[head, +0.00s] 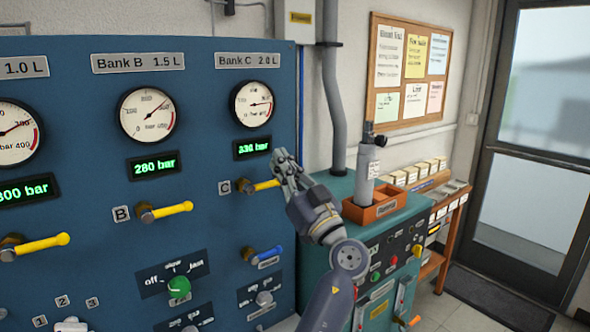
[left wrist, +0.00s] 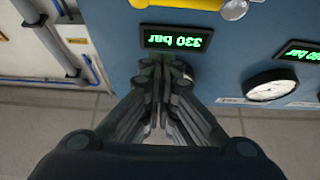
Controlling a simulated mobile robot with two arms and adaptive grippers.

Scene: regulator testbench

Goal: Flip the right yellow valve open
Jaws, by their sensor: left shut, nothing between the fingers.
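The right yellow valve, labelled C, has a yellow lever (head: 262,186) on a brass pivot. The lever lies nearly horizontal, pointing right, under the 330 bar display. It also shows along the top edge of the upside-down left wrist view (left wrist: 190,4). My left gripper (head: 283,160) is shut and empty, close to the lever's free end in the head view. In the left wrist view its fingertips (left wrist: 160,66) lie over the panel, past the display and apart from the lever; they partly hide the Bank C gauge. My right gripper is not in view.
The B yellow lever (head: 165,212) and another yellow lever (head: 40,244) lie to the left. A blue lever (head: 263,256) is below. A teal cabinet (head: 335,195) with an orange tray (head: 378,208) and grey cylinder stands right of the blue panel (head: 210,130).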

